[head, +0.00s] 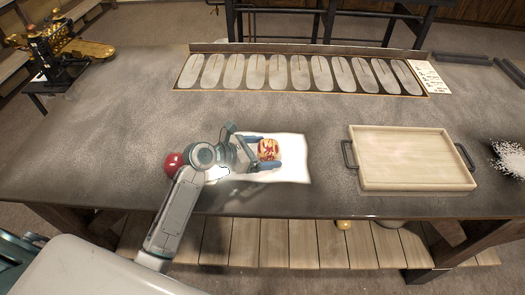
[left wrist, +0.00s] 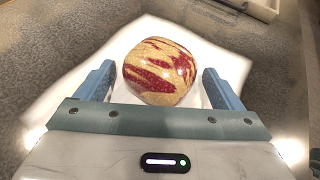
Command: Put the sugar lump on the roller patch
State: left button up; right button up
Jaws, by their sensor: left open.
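The sugar lump (head: 268,149) is a rounded cream-and-red striped lump. It sits on a white sheet (head: 297,165) on the dark bench, and it also shows in the left wrist view (left wrist: 160,70). My left gripper (head: 271,151) is open, with one blue finger on each side of the lump. In the left wrist view, gaps show between the lump and both fingers (left wrist: 158,84). No surface is clearly marked as the roller patch. A black machine with brass parts (head: 55,55) stands at the far left. My right gripper is not in view.
A pale wooden tray (head: 412,183) with dark handles lies to the right. A long board with a row of grey ovals (head: 300,73) lies along the back, beside a white card (head: 429,78). White grains (head: 509,160) are at the right edge.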

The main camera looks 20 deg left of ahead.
pick_arm(q)
jog(key=shift+r, duration=0.1)
jog(key=b+v, duration=0.1)
jog(key=v, duration=0.9)
jog(key=shift+a+b, duration=0.1)
jog(key=shift+b, duration=0.25)
jog(key=shift+v, duration=0.95)
